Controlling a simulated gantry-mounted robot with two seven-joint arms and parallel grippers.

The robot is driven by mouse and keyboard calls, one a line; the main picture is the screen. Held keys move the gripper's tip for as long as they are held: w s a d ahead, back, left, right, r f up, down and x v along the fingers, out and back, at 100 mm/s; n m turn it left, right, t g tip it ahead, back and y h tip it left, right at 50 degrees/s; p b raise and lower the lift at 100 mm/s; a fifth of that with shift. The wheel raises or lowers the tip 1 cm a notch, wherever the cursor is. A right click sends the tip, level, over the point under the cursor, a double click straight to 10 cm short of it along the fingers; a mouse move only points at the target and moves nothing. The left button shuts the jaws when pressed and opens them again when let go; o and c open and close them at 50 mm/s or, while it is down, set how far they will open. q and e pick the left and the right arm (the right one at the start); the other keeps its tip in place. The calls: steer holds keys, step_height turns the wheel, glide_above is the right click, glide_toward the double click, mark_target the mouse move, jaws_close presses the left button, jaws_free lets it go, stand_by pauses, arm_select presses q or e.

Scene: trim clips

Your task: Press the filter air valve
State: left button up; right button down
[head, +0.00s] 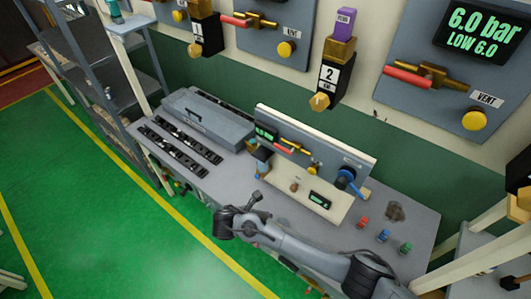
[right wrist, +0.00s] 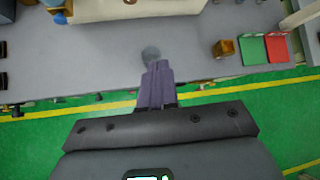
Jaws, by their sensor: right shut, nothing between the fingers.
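I cannot tell which part is the filter air valve. My right gripper (head: 257,197) is in front of the panel, near the bench's front edge, apart from the panel. My left gripper is not in view.
Wall units labelled 1 (head: 205,30) and 2 (head: 333,75) hang behind. A grey case (head: 205,118) and black strips lie at the bench's left. Red (head: 362,222), blue (head: 383,235) and green (head: 405,248) pieces sit at its right. A white base (head: 300,188) fronts the panel.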

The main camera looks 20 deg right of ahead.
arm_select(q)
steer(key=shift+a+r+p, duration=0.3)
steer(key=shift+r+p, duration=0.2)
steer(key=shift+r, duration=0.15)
arm_select(e)
steer(key=w+r+t, duration=0.1)
steer(key=w+r, duration=0.4)
steer(key=r, duration=0.4)
steer(key=w+r+m+t+h, duration=0.1)
steer(key=w+r+t, duration=0.1)
steer(key=w+r, duration=0.4)
step_height(320, 180, up, 4)
steer(key=shift+r, duration=0.1)
steer(key=shift+a, duration=0.1)
